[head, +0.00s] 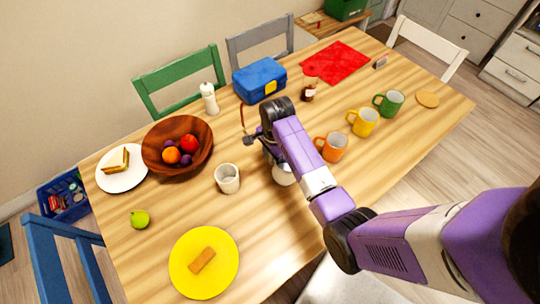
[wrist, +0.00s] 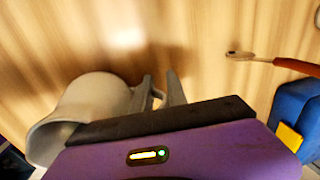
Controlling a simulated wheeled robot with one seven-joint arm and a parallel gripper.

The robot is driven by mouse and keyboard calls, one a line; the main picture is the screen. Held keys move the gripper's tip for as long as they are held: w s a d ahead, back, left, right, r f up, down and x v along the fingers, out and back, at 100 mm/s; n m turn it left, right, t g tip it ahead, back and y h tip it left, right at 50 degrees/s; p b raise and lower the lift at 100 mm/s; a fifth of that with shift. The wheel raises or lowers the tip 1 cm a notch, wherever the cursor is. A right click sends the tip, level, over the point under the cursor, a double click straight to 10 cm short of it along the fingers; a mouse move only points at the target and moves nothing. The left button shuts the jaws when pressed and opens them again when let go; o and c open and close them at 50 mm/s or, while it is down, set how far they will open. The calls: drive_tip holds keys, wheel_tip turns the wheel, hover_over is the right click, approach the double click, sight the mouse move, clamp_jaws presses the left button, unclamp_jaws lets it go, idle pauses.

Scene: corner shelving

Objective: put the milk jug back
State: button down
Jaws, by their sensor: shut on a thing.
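The milk jug is pale grey-white. In the wrist view the jug (wrist: 82,108) fills the lower left, with its handle between the fingers of my gripper (wrist: 158,88). In the head view only a white part of the jug (head: 284,176) shows beside my arm, over the middle of the table; the rest is hidden. My gripper (head: 268,152) is shut on the jug by its handle and mostly covered by my wrist. I cannot tell whether the jug touches the table.
A cream cup (head: 228,179) stands left of the jug, and an orange mug (head: 331,147) right of it. A blue box (head: 259,80), a small brown bottle (head: 308,92) and a brown-handled utensil (wrist: 290,65) are behind. A wooden fruit bowl (head: 160,166) and yellow plate (head: 190,280) are left.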

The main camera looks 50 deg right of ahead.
drive_tip(key=shift+f, duration=0.1)
drive_tip(key=c, duration=1.3)
unclamp_jaws()
drive_tip(key=shift+f, duration=0.1)
drive_tip(key=shift+s, duration=0.1)
drive_tip(key=r, duration=0.4)
drive_tip(key=s+r, duration=0.1)
drive_tip(key=r, duration=0.7)
drive_tip(key=shift+s+a+r, duration=0.2)
drive_tip(key=shift+w, duration=0.1)
